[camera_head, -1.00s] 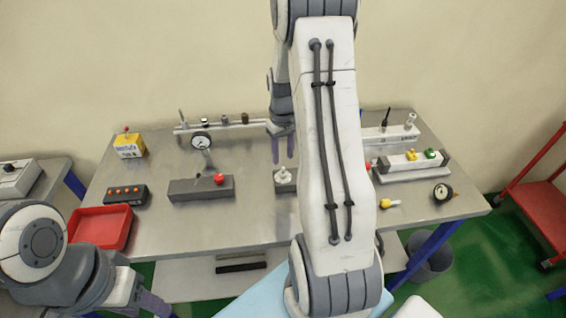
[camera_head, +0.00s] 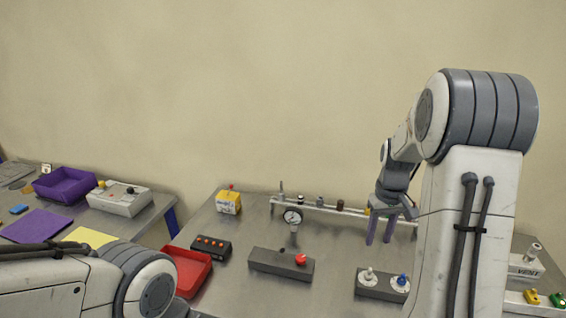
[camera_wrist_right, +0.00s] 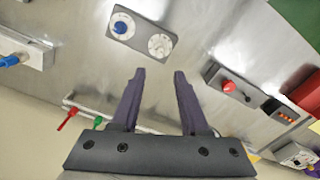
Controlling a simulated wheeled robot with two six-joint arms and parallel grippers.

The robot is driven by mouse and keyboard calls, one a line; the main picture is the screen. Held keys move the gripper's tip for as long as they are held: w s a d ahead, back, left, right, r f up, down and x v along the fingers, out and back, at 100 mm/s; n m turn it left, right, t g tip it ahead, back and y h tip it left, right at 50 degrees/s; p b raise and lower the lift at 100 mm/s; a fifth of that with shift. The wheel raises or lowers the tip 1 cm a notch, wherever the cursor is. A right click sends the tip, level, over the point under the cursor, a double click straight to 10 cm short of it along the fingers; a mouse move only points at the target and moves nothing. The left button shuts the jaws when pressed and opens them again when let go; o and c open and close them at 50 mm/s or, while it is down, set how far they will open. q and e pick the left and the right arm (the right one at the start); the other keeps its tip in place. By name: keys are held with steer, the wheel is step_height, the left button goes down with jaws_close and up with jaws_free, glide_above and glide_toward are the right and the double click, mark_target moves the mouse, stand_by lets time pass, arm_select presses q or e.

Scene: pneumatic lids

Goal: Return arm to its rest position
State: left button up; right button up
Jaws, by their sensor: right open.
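My right gripper (camera_head: 380,229) hangs above the back of the metal table, with its two purple fingers apart and nothing between them. In the right wrist view the right gripper (camera_wrist_right: 158,78) also shows open and empty, apart from a grey block with a blue knob and a white knob (camera_wrist_right: 142,33). That two-knob block (camera_head: 383,285) stands in front of the gripper in the head view. My left arm shows at the lower left of the head view, but its gripper is out of the picture.
A grey block with a red knob (camera_head: 281,264), a gauge (camera_head: 292,217) and a rail (camera_head: 325,207) stand on the table. A red tray (camera_head: 188,269) and a yellow box (camera_head: 229,203) are at its left. A second table holds a purple tray (camera_head: 66,186) and a white box (camera_head: 119,198).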

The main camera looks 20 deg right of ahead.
steer(key=s+a+r+n, duration=0.2)
steer(key=s+a, duration=0.1)
steer(key=a, duration=0.9)
steer(key=s+a+r+n, duration=0.2)
steer(key=s+a+n, duration=0.1)
steer(key=a, duration=1)
steer(key=s+a+n, duration=0.2)
steer(key=s+a, duration=0.2)
steer(key=s, duration=0.3)
steer(key=s+a+n+y, duration=0.1)
steer(key=s+a, duration=0.3)
steer(key=s, duration=0.4)
steer(key=shift+a+n, duration=0.4)
steer(key=shift+n, duration=0.1)
